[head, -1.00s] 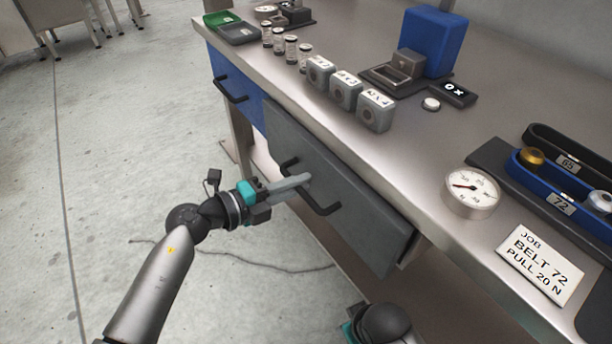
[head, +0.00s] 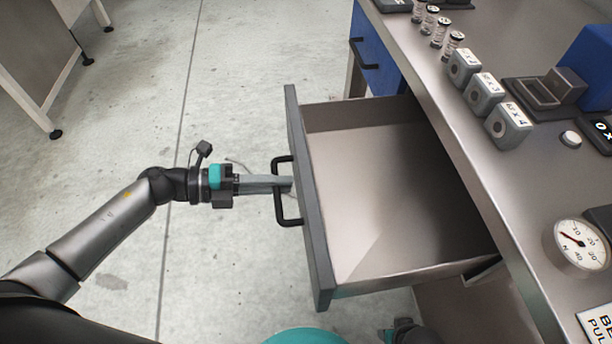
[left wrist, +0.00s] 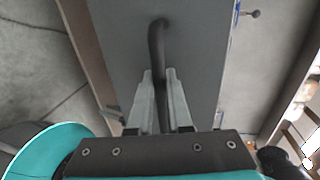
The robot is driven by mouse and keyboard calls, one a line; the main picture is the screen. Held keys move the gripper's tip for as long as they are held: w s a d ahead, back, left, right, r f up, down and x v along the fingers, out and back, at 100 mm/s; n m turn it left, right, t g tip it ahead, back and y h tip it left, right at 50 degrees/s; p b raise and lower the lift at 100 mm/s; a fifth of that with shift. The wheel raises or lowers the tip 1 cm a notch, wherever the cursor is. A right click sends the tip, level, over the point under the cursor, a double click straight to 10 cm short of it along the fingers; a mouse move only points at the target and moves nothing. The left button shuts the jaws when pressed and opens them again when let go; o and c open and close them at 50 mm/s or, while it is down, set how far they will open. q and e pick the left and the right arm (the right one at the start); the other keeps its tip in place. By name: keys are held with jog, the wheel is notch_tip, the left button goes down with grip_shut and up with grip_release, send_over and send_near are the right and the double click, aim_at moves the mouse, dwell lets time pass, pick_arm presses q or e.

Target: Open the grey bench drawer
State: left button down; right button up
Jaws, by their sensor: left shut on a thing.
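The grey bench drawer (head: 309,200) is pulled well out from under the bench, and its bare inside shows empty in the head view. Its black bar handle (head: 279,205) is on the front face. My left gripper (head: 284,184) is shut on this handle. In the left wrist view, the two fingers (left wrist: 160,92) lie on either side of the dark handle bar (left wrist: 156,45), against the grey drawer front (left wrist: 195,50). A small dark part at the bottom of the head view may be my right arm, but its gripper cannot be made out.
The blue drawer (head: 376,55) beside it is closed. On the metal bench top stand several grey weight blocks (head: 485,94), several small jars (head: 440,32), a blue block (head: 590,70) and a round dial gauge (head: 580,246). The floor (head: 235,60) left of the drawer is clear.

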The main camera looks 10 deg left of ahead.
pick_arm(q)
jog(key=shift+s+a, duration=0.2)
jog(key=shift+a, duration=0.45)
jog(key=c, duration=0.8)
grip_release()
jog(key=shift+c, duration=0.2)
jog(key=p+v, duration=0.2)
jog(key=v, duration=1.3)
pick_arm(e)
jog(key=s+d+f, duration=0.2)
jog(key=f, duration=0.1)
jog(key=shift+s+f, duration=0.1)
jog(key=shift+s, duration=0.25)
pick_arm(q)
jog(key=shift+a, duration=0.1)
pick_arm(e)
jog(key=shift+d, duration=0.1)
